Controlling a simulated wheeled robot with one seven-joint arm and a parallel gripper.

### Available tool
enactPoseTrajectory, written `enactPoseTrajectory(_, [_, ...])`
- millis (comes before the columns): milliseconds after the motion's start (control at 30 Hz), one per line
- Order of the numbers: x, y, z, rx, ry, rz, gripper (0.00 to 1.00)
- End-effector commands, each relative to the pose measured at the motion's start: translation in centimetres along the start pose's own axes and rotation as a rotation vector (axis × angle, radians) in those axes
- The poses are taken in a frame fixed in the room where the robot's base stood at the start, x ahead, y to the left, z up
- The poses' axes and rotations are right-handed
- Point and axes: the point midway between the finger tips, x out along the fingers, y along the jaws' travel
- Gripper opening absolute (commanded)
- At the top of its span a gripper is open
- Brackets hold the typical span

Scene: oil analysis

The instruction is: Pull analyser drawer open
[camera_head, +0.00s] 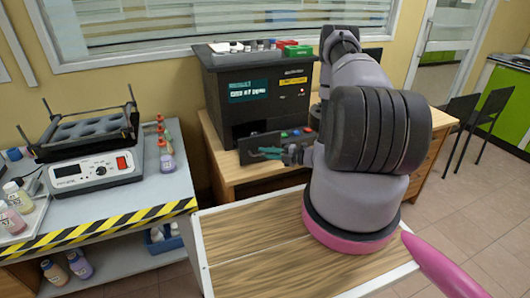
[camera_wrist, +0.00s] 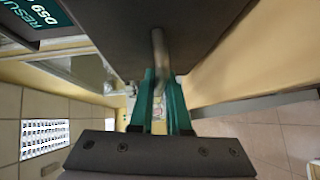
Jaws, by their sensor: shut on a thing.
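The analyser (camera_head: 228,115) is a black box with a teal screen on a wooden table, in the middle of the head view. Its drawer front (camera_head: 252,142) is a dark panel low on the box and seems to stand out from it; how far is hard to tell. My gripper (camera_head: 268,153) is at this panel, its teal fingers partly hidden by my wrist. In the wrist view, my gripper (camera_wrist: 160,85) is shut on the metal bar handle (camera_wrist: 158,45) of the dark drawer front (camera_wrist: 205,35). The inside of the drawer does not show.
Bottles and red and green trays (camera_head: 290,48) sit on top of the analyser. At left, a bench (camera_head: 110,205) with striped edging carries a heater-shaker (camera_head: 95,172) and bottles. My arm covers the table's right part.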

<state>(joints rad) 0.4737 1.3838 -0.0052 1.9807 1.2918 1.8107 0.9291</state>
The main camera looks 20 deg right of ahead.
Motion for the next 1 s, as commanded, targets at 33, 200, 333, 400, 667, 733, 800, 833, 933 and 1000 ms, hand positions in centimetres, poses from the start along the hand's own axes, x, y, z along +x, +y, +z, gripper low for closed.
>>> enactPoseTrajectory(33, [-0.1, -0.1, 0.1, 0.0, -0.002, -0.002, 0.23])
enactPoseTrajectory(200, [0.0, 0.0, 0.1, 0.0, -0.001, -0.001, 0.45])
enactPoseTrajectory(333, [0.0, 0.0, 0.1, 0.0, -0.001, -0.001, 0.45])
enactPoseTrajectory(400, [-0.1, 0.0, 0.1, 0.0, -0.001, -0.001, 0.45])
enactPoseTrajectory(667, [-3.2, 0.0, 0.2, 0.002, -0.005, -0.002, 0.45])
enactPoseTrajectory(733, [-4.7, 0.0, 0.2, 0.0, -0.006, -0.001, 0.45])
enactPoseTrajectory(800, [-6.2, 0.0, 0.2, 0.001, -0.006, 0.0, 0.45])
enactPoseTrajectory(833, [-6.8, 0.0, 0.2, 0.001, -0.006, -0.001, 0.45])
enactPoseTrajectory(933, [-8.5, 0.0, 0.1, 0.001, -0.005, -0.001, 0.45])
enactPoseTrajectory(1000, [-9.5, 0.0, 0.1, 0.0, -0.004, -0.001, 0.45])
